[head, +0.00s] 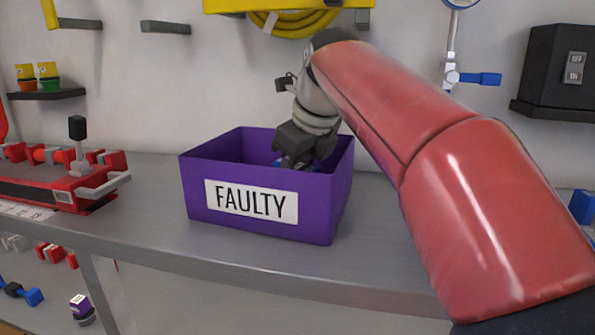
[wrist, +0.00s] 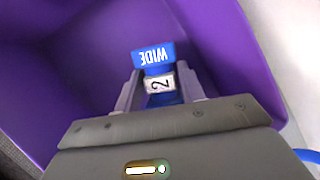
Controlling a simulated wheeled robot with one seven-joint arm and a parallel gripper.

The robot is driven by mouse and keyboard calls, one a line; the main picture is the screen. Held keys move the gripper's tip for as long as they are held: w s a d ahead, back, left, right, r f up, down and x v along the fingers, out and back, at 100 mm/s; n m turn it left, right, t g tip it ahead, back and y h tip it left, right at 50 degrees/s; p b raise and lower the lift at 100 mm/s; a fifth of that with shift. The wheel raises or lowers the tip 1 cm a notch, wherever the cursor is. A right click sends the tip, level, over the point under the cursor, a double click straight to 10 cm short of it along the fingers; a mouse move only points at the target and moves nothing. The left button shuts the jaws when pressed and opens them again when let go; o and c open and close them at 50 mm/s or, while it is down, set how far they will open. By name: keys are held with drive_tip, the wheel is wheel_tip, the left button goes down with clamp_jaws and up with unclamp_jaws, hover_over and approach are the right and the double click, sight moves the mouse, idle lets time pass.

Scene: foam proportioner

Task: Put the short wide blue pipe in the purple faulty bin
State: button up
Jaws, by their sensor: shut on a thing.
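The purple bin labelled FAULTY (head: 315,208) stands on the grey bench; its inside walls (wrist: 75,75) fill most of the wrist view. My gripper (head: 293,163) reaches down into the bin from above. In the wrist view, my gripper (wrist: 163,92) is shut on the blue pipe (wrist: 153,54), which reads WIDE and has a white band with a 2. A bit of blue (head: 311,168) shows at the fingers just behind the bin's front rim. The pipe's lower end is hidden, so I cannot tell whether it touches the bin floor.
A red tool with a black-knobbed lever (head: 78,150) stands on the bench (head: 160,215) left of the bin. A black switch box (head: 560,65) is on the wall at right. A yellow hose reel (head: 290,20) hangs above. Bare bench lies in front of the bin.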

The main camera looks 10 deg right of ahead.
drive_tip(key=shift+w+d+r+g+y+p, duration=0.25)
drive_tip(key=shift+w+r+g+y+p, duration=0.15)
drive_tip(key=shift+g+p, duration=0.3)
drive_tip(key=shift+f+b, duration=0.55)
drive_tip(key=shift+f, duration=0.5)
drive_tip(key=o, duration=1.1)
drive_tip(key=shift+f, duration=0.1)
drive_tip(key=shift+c, duration=0.2)
drive_tip(key=p+v, duration=0.2)
drive_tip(key=v, duration=1)
drive_tip(key=shift+w, duration=0.15)
